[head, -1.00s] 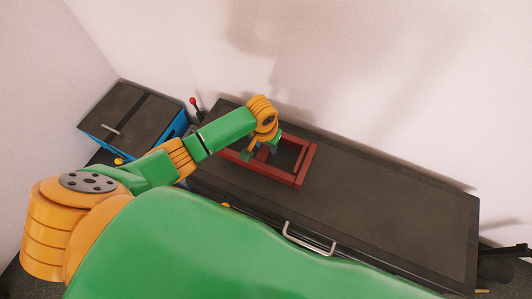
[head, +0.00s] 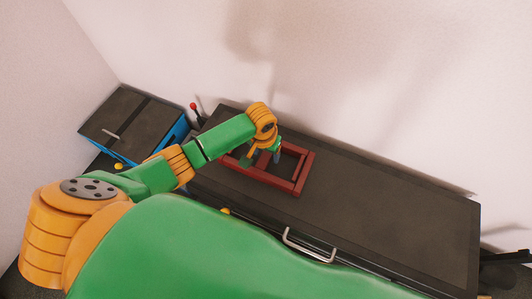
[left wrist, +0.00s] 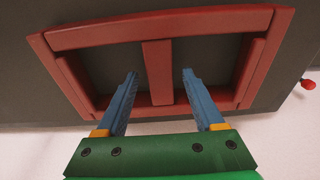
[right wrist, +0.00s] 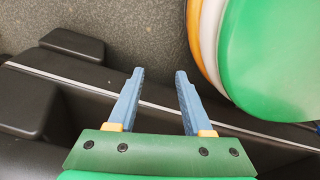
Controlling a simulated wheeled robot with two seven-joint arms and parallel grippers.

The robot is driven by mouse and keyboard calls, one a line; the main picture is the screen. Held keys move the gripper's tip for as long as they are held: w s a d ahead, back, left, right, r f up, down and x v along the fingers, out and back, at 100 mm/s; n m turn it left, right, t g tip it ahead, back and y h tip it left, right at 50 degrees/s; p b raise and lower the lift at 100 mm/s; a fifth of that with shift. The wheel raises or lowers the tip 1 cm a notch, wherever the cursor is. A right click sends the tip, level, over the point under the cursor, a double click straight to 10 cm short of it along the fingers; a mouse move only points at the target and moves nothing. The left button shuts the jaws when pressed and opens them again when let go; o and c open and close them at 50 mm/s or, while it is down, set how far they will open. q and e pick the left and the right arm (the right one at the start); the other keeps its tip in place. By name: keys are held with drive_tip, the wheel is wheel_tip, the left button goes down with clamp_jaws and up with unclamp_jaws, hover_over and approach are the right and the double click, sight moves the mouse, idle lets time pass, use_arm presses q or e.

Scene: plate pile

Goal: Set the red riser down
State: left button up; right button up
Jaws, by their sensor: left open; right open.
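The red riser (head: 300,172), a rectangular frame with a middle bar, appears to lie flat on the dark cabinet top (head: 390,205), near its left end. My left gripper (left wrist: 160,74) is open over it. In the left wrist view its blue fingers are apart, one on each side of the riser's middle bar (left wrist: 158,72), with a gap to the bar on both sides. In the head view my left arm hides part of the riser's left side. My right gripper (right wrist: 160,72) is open and empty in the right wrist view, away from the riser.
A blue box with a dark top (head: 130,115) stands to the left. A red-knobbed lever (head: 194,106) is beside the cabinet top's left end. The cabinet has a silver handle (head: 308,246) in front. The cabinet top right of the riser is clear. A wall rises behind.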

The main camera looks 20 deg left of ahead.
sight(264, 160)
use_arm(q)
wheel_tip(264, 160, up, 10)
drive_tip(key=s+p, duration=0.1)
drive_tip(key=p, duration=0.3)
drive_tip(key=shift+s+r, duration=0.15)
drive_tip(key=shift+r, duration=0.1)
use_arm(e)
drive_tip(key=s+a+r+g, duration=0.1)
drive_tip(key=s+a+r, duration=0.2)
drive_tip(key=r, duration=0.1)
drive_tip(key=shift+s+a+r+y, duration=0.3)
drive_tip(key=shift+a+r, duration=0.05)
drive_tip(key=shift+w+d, duration=0.1)
use_arm(q)
drive_tip(key=shift+s, duration=0.1)
use_arm(e)
drive_tip(key=shift+d, duration=0.1)
